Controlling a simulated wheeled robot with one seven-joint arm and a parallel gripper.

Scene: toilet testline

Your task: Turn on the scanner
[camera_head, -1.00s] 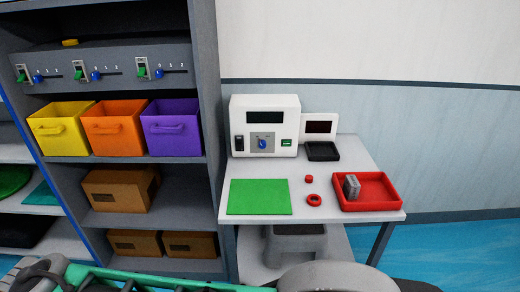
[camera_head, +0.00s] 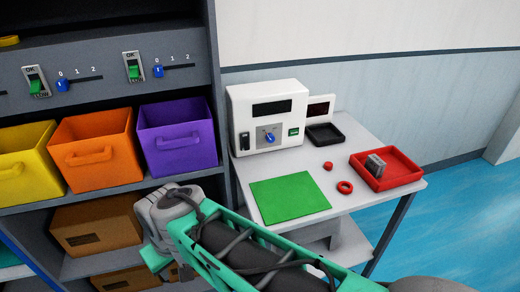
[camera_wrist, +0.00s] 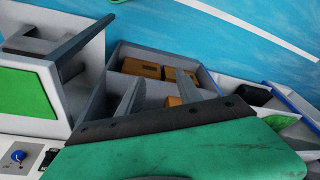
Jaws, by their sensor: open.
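The scanner, a white box (camera_head: 268,98), stands at the back left of the white table in the head view. Its front has a dark display (camera_head: 270,109), a blue knob (camera_head: 269,137) on a grey plate, a black switch (camera_head: 245,141) at left and a small green button (camera_head: 294,132). In the wrist view, the blue knob (camera_wrist: 18,157) and black switch (camera_wrist: 48,157) show at the lower left corner, left of my gripper. My gripper (camera_wrist: 160,82) is open, with two grey fingers apart and nothing between them.
A green mat (camera_head: 290,198), a red ring (camera_head: 344,187), a small red piece (camera_head: 328,166) and a red tray (camera_head: 404,173) holding a grey block (camera_head: 375,164) lie on the table. A shelf (camera_head: 222,150) with coloured bins stands close at left. My arm crosses the foreground.

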